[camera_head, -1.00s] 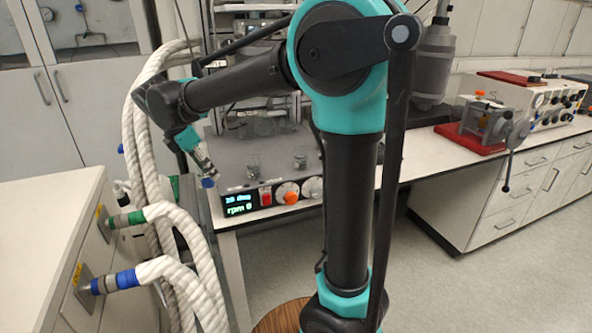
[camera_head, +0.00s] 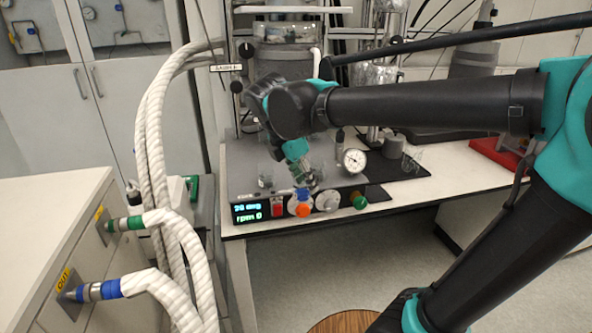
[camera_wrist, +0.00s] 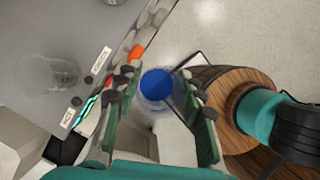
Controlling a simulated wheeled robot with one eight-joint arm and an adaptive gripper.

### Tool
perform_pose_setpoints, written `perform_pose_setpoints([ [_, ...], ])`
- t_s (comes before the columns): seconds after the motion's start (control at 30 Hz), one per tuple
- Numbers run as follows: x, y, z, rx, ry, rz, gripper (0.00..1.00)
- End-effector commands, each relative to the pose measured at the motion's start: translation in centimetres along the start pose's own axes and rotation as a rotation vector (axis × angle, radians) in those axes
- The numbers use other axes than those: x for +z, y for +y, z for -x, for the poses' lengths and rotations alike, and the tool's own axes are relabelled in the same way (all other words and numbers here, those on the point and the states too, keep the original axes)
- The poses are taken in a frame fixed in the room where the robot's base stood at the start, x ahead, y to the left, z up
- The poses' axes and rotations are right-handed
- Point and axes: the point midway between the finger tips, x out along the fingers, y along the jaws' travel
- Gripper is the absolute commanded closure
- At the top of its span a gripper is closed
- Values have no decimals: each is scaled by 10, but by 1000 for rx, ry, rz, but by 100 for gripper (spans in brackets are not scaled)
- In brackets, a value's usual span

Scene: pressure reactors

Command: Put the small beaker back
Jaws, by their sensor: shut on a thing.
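My gripper (camera_wrist: 160,115) is shut on the small beaker (camera_wrist: 157,88), a clear round vessel with blue in it. The blue also shows at the fingertips in the head view (camera_head: 302,193). The gripper (camera_head: 304,182) points down at the front edge of the grey stirrer plate (camera_head: 240,185), over the orange and white knobs. In the wrist view, the beaker is between the green fingers, beyond the plate's edge with floor behind it. Another clear glass beaker (camera_wrist: 48,78) stands on the plate, left of the gripper; it shows faintly in the head view (camera_head: 265,180).
The stirrer's display (camera_head: 249,212) and red button (camera_head: 277,207) are on the front face. A round gauge (camera_head: 354,160) stands right of the gripper. Thick white hoses (camera_head: 152,160) hang to the left. More glassware (camera_head: 412,158) is at the right on the bench.

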Motion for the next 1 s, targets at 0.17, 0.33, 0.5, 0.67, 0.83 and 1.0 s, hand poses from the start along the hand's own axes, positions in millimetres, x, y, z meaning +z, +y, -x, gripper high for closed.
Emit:
perform_pose_setpoints([
  [0.17, 16, 39, -7, -1, 0, -4, 95],
  [0.33, 30, 76, -13, -1, 0, -4, 95],
  [0.5, 41, 105, -17, 0, 0, -3, 95],
  [0.67, 45, 116, -19, 0, 0, -1, 95],
  [0.83, 49, 127, -21, -1, 0, -1, 95],
  [1.0, 38, 127, -45, 0, 0, -1, 95],
])
